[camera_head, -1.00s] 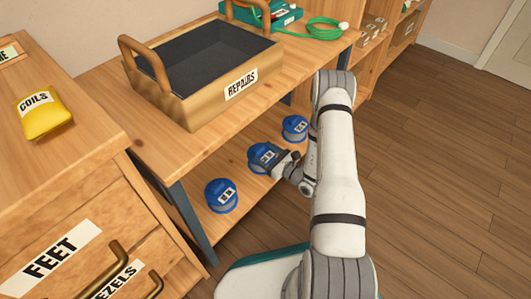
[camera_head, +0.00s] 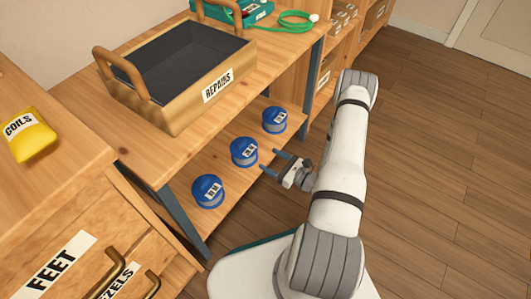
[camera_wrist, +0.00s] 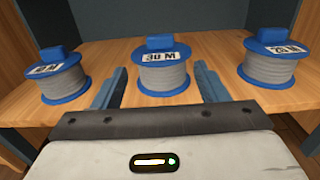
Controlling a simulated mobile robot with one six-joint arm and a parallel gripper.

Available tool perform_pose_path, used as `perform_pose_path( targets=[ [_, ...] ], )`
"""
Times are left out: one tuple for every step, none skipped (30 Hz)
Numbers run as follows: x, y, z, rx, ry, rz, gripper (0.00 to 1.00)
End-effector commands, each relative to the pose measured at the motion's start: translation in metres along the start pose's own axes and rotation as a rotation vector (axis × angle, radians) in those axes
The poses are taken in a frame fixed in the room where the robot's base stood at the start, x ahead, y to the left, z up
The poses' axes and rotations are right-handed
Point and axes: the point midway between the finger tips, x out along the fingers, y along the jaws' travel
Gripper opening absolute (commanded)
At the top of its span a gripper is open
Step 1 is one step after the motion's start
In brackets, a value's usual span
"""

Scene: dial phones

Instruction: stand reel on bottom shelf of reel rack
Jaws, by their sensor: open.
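Three blue reels with grey windings stand in a row on the low wooden shelf (camera_head: 178,167) under the bench. The middle reel (camera_head: 244,152) reads 30 M in the wrist view (camera_wrist: 165,78) and stands upright on the shelf. The near reel (camera_head: 208,191) and the far reel (camera_head: 274,120) flank it; in the wrist view they are the left reel (camera_wrist: 62,80) and the right reel (camera_wrist: 271,68). My gripper (camera_head: 269,160) is open and empty, just in front of the middle reel. Its fingers point at that reel with a gap between.
The bench top above holds a wooden REPAIRS tray (camera_head: 172,108), a teal case (camera_head: 246,12) and a green cable (camera_head: 298,22). A drawer cabinet (camera_head: 60,210) with a yellow COILS bag (camera_head: 29,136) stands at left. The floor (camera_head: 440,170) at right is clear.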

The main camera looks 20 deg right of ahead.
Motion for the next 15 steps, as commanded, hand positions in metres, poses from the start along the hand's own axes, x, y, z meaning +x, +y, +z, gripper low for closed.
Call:
perform_pose_path(
  targets=[
    [-0.001, 0.001, 0.003, -0.003, -0.001, 0.008, 0.67],
    [-0.001, 0.001, 0.006, -0.007, -0.002, 0.019, 0.67],
    [0.002, 0.003, 0.012, -0.016, -0.004, 0.042, 0.67],
    [0.005, 0.005, 0.018, -0.026, -0.007, 0.068, 0.67],
    [0.008, 0.007, 0.026, -0.038, -0.008, 0.1, 0.67],
    [0.014, 0.013, 0.039, -0.057, -0.01, 0.153, 0.67],
    [0.018, 0.018, 0.05, -0.074, -0.011, 0.199, 0.67],
    [0.023, 0.023, 0.062, -0.094, -0.01, 0.251, 0.67],
    [0.028, 0.032, 0.079, -0.124, -0.009, 0.324, 0.67],
    [0.031, 0.04, 0.091, -0.148, -0.006, 0.382, 0.67],
    [0.034, 0.048, 0.103, -0.174, -0.002, 0.44, 0.67],
    [0.036, 0.059, 0.118, -0.209, 0.005, 0.515, 0.67],
    [0.037, 0.067, 0.129, -0.235, 0.012, 0.572, 0.67],
    [0.037, 0.075, 0.14, -0.265, 0.019, 0.626, 0.67],
    [0.036, 0.086, 0.152, -0.305, 0.03, 0.699, 0.67]
  ],
)
